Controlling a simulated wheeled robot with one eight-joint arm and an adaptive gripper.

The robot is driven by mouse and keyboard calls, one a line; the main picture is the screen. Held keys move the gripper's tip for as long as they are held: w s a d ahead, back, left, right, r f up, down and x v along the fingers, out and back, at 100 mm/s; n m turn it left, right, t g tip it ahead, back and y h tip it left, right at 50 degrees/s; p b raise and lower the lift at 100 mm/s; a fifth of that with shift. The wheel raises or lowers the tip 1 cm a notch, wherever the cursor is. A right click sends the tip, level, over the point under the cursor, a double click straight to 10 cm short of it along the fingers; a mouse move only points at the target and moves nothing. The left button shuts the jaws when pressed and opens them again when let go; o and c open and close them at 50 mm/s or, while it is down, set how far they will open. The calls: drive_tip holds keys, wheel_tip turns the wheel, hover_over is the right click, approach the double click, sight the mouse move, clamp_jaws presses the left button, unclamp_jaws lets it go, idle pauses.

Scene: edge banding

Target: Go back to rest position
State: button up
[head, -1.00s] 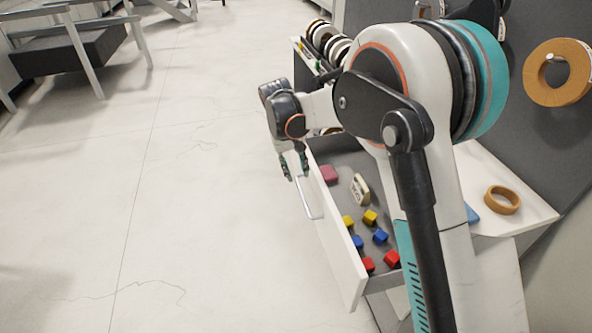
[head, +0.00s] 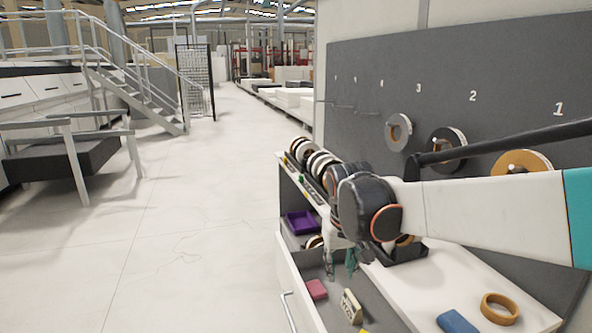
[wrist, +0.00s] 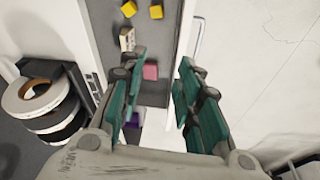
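My gripper (head: 340,262) hangs over the open drawer in the head view, its fingers pointing down. In the wrist view my gripper (wrist: 160,88) has its teal fingers spread apart, with nothing between them. The open drawer (head: 312,312) is below, with a pink block (head: 316,289) and a beige labelled item (head: 351,306) inside. The wrist view also shows yellow blocks (wrist: 129,8) in the drawer. My arm reaches in from the right, and my gripper hides part of the drawer and the cabinet.
A white cabinet top (head: 445,285) carries an orange tape roll (head: 499,308), a blue item (head: 457,321) and a row of edge-band rolls (head: 312,160). A grey numbered board (head: 450,75) with hanging rolls stands behind. The floor (head: 190,230) to the left is clear.

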drive_tip(key=s+d+m+t, duration=0.1)
drive_tip(key=s+d, duration=0.4)
drive_tip(key=s, duration=0.6)
drive_tip(key=s+d+t, duration=0.3)
drive_tip(key=s+d, duration=0.2)
drive_tip(key=s, duration=0.7)
drive_tip(key=shift+s+f+m, duration=0.15)
drive_tip(key=shift+f+m, duration=0.05)
drive_tip(key=shift+m, duration=0.2)
